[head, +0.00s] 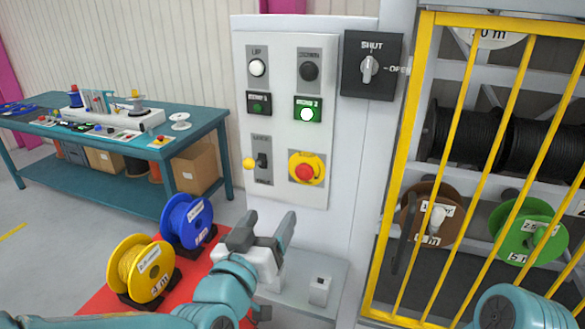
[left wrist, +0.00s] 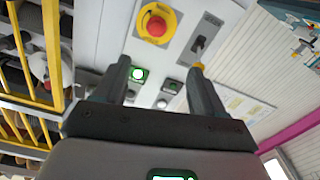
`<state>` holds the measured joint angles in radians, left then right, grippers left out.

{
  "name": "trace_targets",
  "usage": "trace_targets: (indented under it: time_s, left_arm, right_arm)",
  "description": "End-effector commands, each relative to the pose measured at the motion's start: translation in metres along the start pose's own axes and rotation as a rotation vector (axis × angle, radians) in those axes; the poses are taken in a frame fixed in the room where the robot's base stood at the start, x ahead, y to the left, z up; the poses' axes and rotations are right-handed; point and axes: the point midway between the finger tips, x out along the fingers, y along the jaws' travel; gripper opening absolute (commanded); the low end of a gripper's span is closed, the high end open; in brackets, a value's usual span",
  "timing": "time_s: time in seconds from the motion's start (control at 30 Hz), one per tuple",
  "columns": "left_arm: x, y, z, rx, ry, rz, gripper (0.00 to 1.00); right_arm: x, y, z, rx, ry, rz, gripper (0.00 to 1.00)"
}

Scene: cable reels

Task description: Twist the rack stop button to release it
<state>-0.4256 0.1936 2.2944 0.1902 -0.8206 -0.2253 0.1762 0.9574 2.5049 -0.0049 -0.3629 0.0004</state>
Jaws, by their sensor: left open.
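The stop button (head: 305,172) is a red mushroom head on a yellow round plate, low on the right of the white control panel (head: 284,195). In the left wrist view the red button (left wrist: 156,26) shows at the top, beyond the fingers and left of centre. My left gripper (head: 264,228) is open and empty, below the panel's lower edge and apart from the button. Its two fingers also show in the left wrist view (left wrist: 158,78). My right gripper is not in view; only a part of my right arm shows at the lower right.
A toggle switch (head: 262,161), a lit green button (head: 307,114) and a SHUT/OPEN rotary switch (head: 370,68) surround the button. A yellow barred gate (head: 408,150) stands right, before reels. Blue (head: 187,220) and yellow (head: 140,270) reels sit lower left. A shelf (head: 325,270) juts out below.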

Motion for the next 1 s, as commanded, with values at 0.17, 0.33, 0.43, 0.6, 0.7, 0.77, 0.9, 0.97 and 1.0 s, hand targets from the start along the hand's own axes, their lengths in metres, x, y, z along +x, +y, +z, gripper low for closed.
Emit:
trace_targets:
  time_s: [0.17, 0.33, 0.43, 0.6, 0.7, 0.77, 0.9, 0.97, 1.0]
  left_arm:
    - [0.015, 0.009, -0.003, 0.001, -0.002, 0.015, 0.70]
    - [0.052, 0.009, -0.004, 0.001, -0.003, 0.013, 0.70]
    - [0.077, 0.008, -0.005, 0.001, -0.003, 0.013, 0.70]
    - [0.118, 0.006, -0.005, 0.001, -0.002, 0.011, 0.70]
    - [0.138, 0.005, -0.005, 0.000, -0.002, 0.011, 0.70]
    - [0.147, 0.005, -0.004, 0.000, -0.001, 0.010, 0.70]
    - [0.161, 0.004, -0.003, 0.000, -0.002, 0.011, 0.70]
    - [0.163, 0.004, -0.003, 0.000, 0.000, 0.010, 0.70]
    - [0.165, 0.004, -0.002, 0.000, -0.001, 0.011, 0.70]
  right_arm:
    - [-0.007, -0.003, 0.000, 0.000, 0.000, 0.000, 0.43]
    - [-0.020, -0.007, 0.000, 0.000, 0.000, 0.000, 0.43]
    - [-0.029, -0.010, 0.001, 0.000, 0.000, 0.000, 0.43]
    - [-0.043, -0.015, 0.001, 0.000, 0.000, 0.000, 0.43]
    - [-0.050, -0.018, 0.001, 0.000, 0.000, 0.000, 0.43]
    - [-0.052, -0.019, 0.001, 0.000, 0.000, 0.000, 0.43]
    - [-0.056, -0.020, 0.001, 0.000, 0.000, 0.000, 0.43]
    - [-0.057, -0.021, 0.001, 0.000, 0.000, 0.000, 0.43]
    - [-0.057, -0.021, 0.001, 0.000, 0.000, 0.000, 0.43]
